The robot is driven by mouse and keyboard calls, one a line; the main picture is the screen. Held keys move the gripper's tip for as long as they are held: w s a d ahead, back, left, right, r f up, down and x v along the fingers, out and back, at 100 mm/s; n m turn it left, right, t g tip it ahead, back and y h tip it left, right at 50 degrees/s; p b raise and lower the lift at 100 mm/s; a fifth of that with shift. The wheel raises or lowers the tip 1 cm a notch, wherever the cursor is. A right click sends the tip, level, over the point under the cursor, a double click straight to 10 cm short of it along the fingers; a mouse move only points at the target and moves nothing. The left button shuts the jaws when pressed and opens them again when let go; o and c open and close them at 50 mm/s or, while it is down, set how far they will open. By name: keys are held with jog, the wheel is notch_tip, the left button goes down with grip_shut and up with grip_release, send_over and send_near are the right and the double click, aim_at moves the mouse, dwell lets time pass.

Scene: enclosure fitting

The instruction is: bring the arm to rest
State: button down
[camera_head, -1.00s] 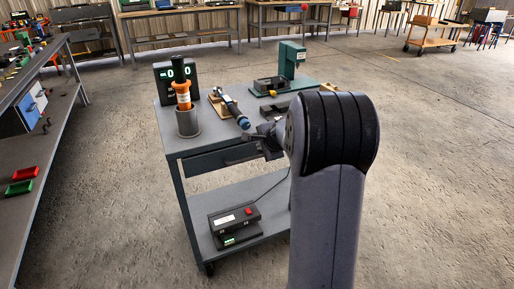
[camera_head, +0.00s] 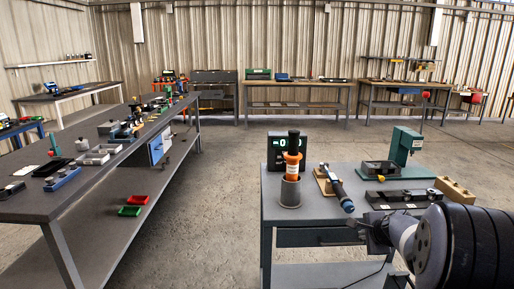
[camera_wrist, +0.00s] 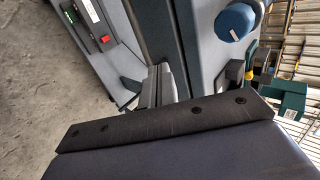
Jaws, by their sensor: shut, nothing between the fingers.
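My arm reaches in from the lower right of the head view. My gripper (camera_head: 366,228) is at the front edge of the grey cart (camera_head: 275,212), near its drawer. In the wrist view my gripper (camera_wrist: 158,84) shows its fingers together with nothing between them. The arm's dark round joint hides the cart's right front part.
On the cart stand an orange-and-black tool (camera_head: 292,163) in a grey cup (camera_head: 290,192), a digital display (camera_head: 275,150), a blue-tipped tool (camera_head: 339,188) and a green press (camera_head: 403,145). A long workbench (camera_head: 45,200) is at left. Open floor lies between.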

aim_at(350, 236)
jog(key=x, duration=0.8)
jog(key=shift+w+r, duration=0.1)
